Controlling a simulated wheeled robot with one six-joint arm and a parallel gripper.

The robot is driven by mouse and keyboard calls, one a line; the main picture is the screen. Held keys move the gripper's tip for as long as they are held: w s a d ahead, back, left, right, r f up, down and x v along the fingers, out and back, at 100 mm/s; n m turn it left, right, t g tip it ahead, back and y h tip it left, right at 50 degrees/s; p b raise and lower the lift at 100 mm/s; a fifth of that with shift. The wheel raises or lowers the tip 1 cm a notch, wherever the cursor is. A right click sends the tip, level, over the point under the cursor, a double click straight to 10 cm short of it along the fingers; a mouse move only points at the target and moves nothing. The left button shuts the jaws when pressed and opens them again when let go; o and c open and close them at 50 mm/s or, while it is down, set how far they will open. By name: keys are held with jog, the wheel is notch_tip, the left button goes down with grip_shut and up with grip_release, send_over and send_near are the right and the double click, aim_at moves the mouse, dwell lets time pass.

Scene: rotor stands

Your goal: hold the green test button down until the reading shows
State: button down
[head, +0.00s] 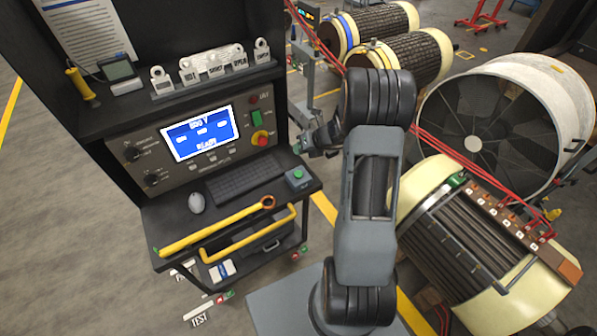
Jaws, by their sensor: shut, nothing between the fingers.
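The green test button (298,174) sits on a small grey box at the right end of the console's shelf. My gripper (300,149) is shut and empty. In the picture it is just above the button, with a gap between them, so it looks apart from it. The console screen (201,134) is blue and lit. It appears to read "500 V" at the top and "READY" at the bottom.
A keyboard (246,179), a mouse (196,202) and a yellow-handled tool (217,231) lie on the shelf. Red cables and a rotor (462,250) are at right.

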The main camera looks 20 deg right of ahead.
jog(key=shift+f, duration=0.1)
jog(key=b, duration=0.6)
send_over(299, 173)
notch_tip(299, 173, down, 6)
jog(key=shift+d+f, duration=0.15)
jog(key=shift+f, duration=0.05)
jog(key=shift+f+b, duration=0.85)
jog(key=shift+f, duration=0.25)
jog(key=shift+f, duration=0.1)
dwell(1.0)
jog(key=shift+f, duration=0.3)
jog(key=shift+f+b, duration=0.4)
jog(key=shift+b, duration=0.05)
dwell(3.8)
